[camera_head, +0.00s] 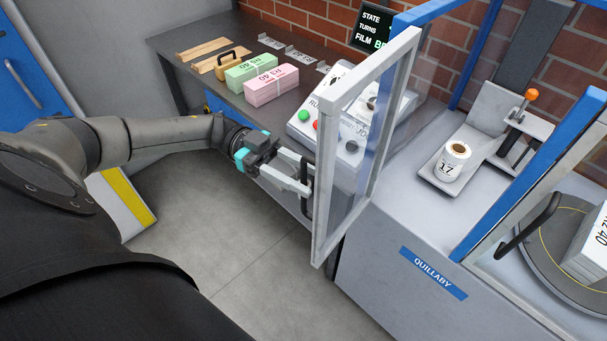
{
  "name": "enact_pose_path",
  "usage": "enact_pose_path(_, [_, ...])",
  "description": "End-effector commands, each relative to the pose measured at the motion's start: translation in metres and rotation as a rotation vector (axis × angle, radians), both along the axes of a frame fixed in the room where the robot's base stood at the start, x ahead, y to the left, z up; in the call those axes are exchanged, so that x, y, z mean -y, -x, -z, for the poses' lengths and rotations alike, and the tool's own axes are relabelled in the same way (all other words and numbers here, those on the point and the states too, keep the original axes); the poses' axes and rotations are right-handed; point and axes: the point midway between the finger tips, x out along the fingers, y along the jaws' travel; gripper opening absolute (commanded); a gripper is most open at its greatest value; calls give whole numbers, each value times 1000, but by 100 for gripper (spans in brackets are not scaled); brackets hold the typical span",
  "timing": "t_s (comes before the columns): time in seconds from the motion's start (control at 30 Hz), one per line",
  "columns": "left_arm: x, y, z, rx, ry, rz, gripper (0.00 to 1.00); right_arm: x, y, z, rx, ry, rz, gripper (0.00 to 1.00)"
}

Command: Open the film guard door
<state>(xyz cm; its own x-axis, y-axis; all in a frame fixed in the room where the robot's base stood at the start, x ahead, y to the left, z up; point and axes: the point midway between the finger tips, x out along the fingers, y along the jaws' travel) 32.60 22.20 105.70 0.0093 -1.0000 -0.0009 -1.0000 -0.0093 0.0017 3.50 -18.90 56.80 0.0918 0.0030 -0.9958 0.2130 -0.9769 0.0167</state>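The film guard door, a clear panel in a light grey frame (323,228), stands swung out from the grey machine near the middle of the view. A dark upright handle (304,172) is on its left side. My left gripper (303,176) is at this handle, with its two pale fingers reaching to it from the left. A gap shows between the fingers, but I cannot tell whether they press on the handle. My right gripper is not in view.
The machine, labelled QUILLABY (433,273), holds a white roll marked 17 (452,162). A second clear panel with a dark handle (530,225) stands at right. A dark bench (215,82) holds green (247,73) and pink bundles (271,86). A button console (325,115) sits behind the door.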

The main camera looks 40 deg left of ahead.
Motion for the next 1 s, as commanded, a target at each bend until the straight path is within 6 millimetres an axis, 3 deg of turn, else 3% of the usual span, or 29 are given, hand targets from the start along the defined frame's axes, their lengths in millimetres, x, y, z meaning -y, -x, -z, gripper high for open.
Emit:
enact_pose_path(0.47, [-6, 0, 1, 0, -1, -1, 45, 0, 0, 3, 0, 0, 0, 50])
enact_pose_path(1.0, [-101, 0, 3, 2, -1, -4, 45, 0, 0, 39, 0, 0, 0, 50])
